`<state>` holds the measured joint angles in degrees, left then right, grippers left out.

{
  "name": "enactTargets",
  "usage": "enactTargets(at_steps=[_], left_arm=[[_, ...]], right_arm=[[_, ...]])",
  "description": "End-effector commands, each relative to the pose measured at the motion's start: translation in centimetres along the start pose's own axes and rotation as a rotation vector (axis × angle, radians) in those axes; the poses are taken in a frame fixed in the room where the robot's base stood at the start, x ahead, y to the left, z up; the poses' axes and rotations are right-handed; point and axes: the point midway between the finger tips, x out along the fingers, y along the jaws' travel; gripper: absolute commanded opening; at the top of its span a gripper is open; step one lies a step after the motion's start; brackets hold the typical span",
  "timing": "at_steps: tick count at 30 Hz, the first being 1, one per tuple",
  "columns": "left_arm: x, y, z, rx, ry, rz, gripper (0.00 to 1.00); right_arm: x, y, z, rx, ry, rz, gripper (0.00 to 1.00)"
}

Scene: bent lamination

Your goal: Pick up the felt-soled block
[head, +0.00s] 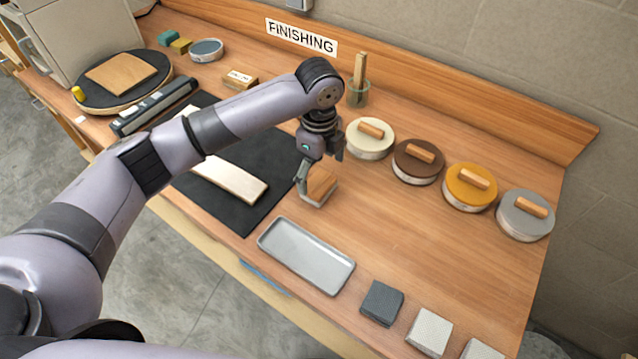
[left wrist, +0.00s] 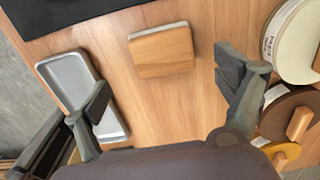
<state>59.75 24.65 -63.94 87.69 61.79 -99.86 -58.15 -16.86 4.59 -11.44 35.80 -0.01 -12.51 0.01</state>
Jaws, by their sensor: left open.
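The felt-soled block (head: 320,186) is a wooden block with a pale layer along one side, lying on the bench between the black mat and the row of round tins. In the left wrist view the block (left wrist: 162,52) lies ahead of the fingers, near the top middle, and nothing touches it there. My left gripper (head: 322,172) is over the block in the head view, partly covering it. In the left wrist view the left gripper (left wrist: 168,92) is open, with its fingers wide apart and empty between them. My right gripper is not in view.
A grey metal tray (head: 305,258) lies in front of the block. Several lidded tins stand to the right, the nearest a cream one (head: 369,140). A glass jar (head: 358,95) stands behind. A pale board (head: 230,180) lies on the black mat (head: 262,207). Grey blocks (head: 381,303) line the front edge.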

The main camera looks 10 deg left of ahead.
Motion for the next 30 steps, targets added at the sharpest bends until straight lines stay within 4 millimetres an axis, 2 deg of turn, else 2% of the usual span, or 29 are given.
enactTargets(at_steps=[4, 8, 12, 20, 30], left_arm=[[1.2, -0.1, 0.1, -0.003, 0.000, 0.004, 0.90], [3.2, -0.3, 0.4, -0.003, -0.001, 0.005, 0.90], [4.9, -0.3, 0.4, -0.001, -0.001, 0.003, 0.90], [5.3, -0.4, 0.4, 0.000, -0.001, 0.000, 0.90], [5.3, -0.4, 0.3, 0.000, -0.001, 0.001, 0.69]], right_arm=[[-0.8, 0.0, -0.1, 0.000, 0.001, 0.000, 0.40], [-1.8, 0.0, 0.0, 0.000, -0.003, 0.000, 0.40], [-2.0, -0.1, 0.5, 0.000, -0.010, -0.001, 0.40], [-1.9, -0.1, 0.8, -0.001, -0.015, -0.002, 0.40], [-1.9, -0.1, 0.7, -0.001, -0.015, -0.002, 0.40]])
